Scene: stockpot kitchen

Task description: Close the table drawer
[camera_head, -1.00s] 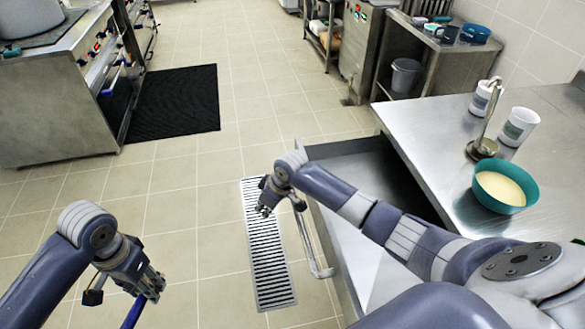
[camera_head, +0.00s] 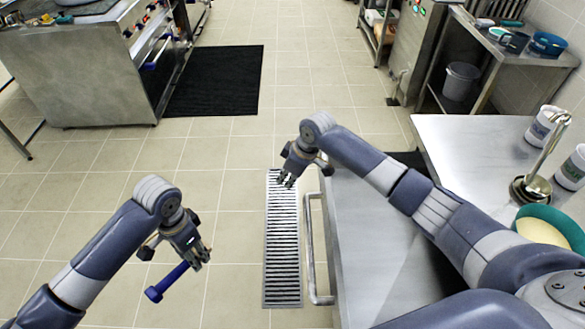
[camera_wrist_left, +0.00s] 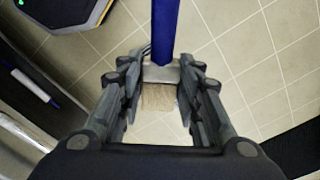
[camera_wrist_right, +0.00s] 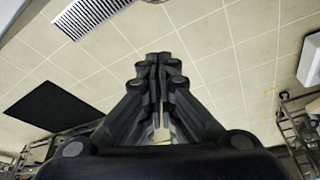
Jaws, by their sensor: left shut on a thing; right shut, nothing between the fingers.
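The table drawer (camera_head: 365,235) stands open on the left side of the steel table (camera_head: 470,150). Its bar handle (camera_head: 309,250) faces left over the floor. My right arm reaches across the drawer. My right gripper (camera_head: 287,184) is shut and empty, just left of the drawer's far end, near the handle's upper end; whether it touches is unclear. Its closed fingers also show in the right wrist view (camera_wrist_right: 158,62). My left gripper (camera_head: 200,256) is shut on a blue-handled brush (camera_head: 168,281), away from the drawer. The brush's bristles show in the left wrist view (camera_wrist_left: 157,99).
A floor drain grate (camera_head: 283,240) lies left of the drawer. A black mat (camera_head: 215,80) lies before the stove (camera_head: 90,70). White mugs (camera_head: 541,124), a tap-like metal stand (camera_head: 530,188) and a teal bowl (camera_head: 560,218) stand on the table. The middle floor is clear.

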